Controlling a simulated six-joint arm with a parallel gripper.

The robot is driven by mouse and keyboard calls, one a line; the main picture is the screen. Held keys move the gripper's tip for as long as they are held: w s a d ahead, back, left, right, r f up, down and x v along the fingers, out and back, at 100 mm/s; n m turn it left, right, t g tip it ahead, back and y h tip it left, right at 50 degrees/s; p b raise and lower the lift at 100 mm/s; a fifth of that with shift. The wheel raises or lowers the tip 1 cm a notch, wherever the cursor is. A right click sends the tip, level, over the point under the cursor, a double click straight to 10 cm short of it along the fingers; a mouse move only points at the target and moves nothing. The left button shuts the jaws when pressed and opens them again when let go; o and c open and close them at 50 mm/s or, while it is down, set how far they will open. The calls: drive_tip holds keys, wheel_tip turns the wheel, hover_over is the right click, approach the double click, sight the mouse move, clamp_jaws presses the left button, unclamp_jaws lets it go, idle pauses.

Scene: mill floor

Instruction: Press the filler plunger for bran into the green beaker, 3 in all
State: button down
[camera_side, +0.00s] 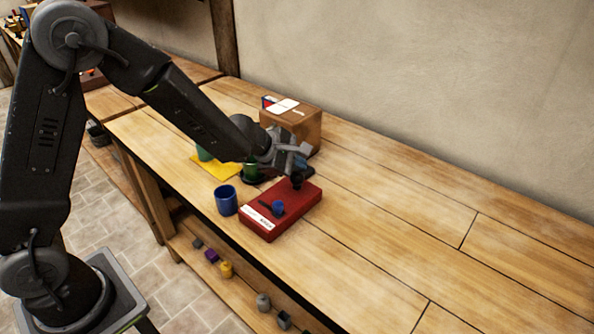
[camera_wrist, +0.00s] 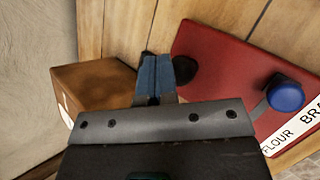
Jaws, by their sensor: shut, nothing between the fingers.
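The red filler box (camera_side: 302,205) lies on the bench. It has a blue-topped plunger (camera_side: 278,207) near its labelled end and a black plunger (camera_side: 297,182) towards the far end. In the wrist view the label (camera_wrist: 300,130) shows "FLOUR" and part of "BRA", with the blue plunger (camera_wrist: 285,95) beside it. My gripper (camera_side: 304,168) is shut and empty, close to the black plunger; its blue fingers (camera_wrist: 154,75) appear just beside that plunger in the wrist view. Whether they touch is unclear. A green beaker (camera_side: 251,170) stands behind the box, partly hidden by my arm.
A blue cup (camera_side: 227,200) stands left of the red box. A cardboard box (camera_side: 305,125) stands behind my gripper. Another green vessel (camera_side: 204,153) stands by a yellow sheet (camera_side: 210,168), partly hidden. Small items lie on the lower shelf. The bench to the right is clear.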

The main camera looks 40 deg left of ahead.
sight(297, 175)
drive_tip(key=shift+f, duration=0.55)
idle(0.4)
drive_tip(key=shift+r, duration=1.4)
drive_tip(key=shift+r, duration=0.1)
drive_tip(key=shift+r, duration=2.4)
idle(0.3)
drive_tip(key=shift+r, duration=1.95)
drive_tip(key=shift+f, duration=0.1)
drive_tip(key=shift+f, duration=4.35)
